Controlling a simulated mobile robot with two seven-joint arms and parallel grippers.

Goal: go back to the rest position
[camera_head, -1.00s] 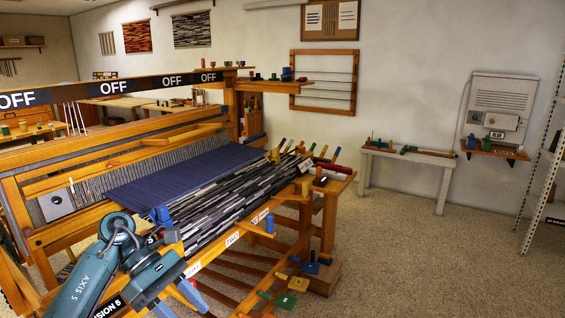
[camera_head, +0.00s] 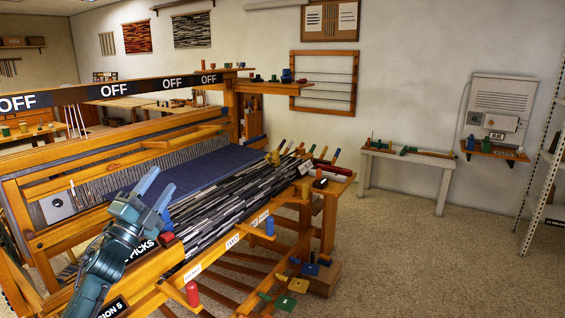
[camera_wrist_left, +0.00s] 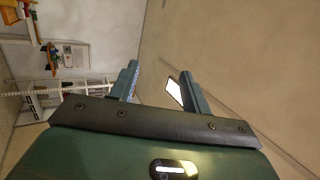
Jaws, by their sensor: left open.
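My left gripper (camera_head: 156,187) is in the head view at the lower left, raised over the front of the floor loom (camera_head: 60,240). Its two blue-grey fingers point up and are spread apart, with nothing between them. In the left wrist view the open fingers (camera_wrist_left: 158,88) show against a bare wall. The dark blue cloth (camera_head: 185,172) and the grey and black striped cloth (camera_head: 235,200) lie on the loom to the right of the gripper. My left arm hides part of the loom's front. My right gripper is not in view.
A white bench (camera_head: 405,155) stands by the back wall, and a white shelf rack (camera_head: 545,180) is at the right. The carpeted floor between is clear.

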